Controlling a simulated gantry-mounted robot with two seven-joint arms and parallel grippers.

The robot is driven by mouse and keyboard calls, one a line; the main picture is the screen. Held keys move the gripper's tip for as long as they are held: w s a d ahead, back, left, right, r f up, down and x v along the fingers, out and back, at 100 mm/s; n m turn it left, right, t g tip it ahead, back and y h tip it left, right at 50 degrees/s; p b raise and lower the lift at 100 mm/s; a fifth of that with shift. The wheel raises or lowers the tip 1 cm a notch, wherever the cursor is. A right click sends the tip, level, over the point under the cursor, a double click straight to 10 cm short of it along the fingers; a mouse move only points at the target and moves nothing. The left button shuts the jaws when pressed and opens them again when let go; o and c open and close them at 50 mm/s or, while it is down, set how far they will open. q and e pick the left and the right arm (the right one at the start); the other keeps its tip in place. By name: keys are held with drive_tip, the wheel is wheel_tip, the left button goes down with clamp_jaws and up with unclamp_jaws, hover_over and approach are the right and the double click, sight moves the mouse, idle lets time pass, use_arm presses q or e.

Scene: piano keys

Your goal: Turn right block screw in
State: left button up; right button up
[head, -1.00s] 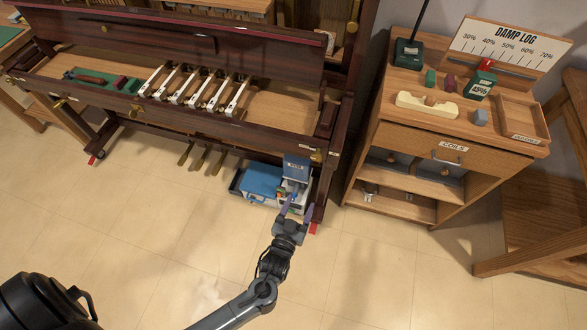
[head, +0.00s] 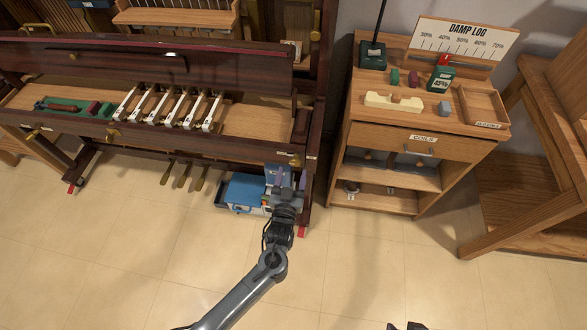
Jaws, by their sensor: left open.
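The piano's right end block (head: 301,124) is dark wood, at the right of the key bed. A small brass fitting (head: 296,161) shows below it on the front rail, beside a pale label; I cannot tell whether it is the block screw. My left gripper (head: 288,182) is open, below that rail and in front of the blue box by the piano's right leg. Its fingers point up and away, with nothing seen between them. Two dark tips at the bottom edge may be my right gripper (head: 404,327); the rest of it is out of frame.
A blue-lidded toolbox (head: 245,190) sits on the floor under the piano's right end. A wooden cabinet (head: 420,155) with a damp gauge stands to the right. A wooden stand (head: 520,200) is farther right. The floor in front is clear.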

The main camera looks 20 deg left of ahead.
sight(294, 163)
use_arm(q)
drive_tip(key=x, duration=0.2)
drive_tip(key=shift+w+b, duration=0.35)
drive_tip(key=shift+w+a, duration=0.1)
drive_tip(key=shift+w, duration=0.2)
drive_tip(key=c, duration=1)
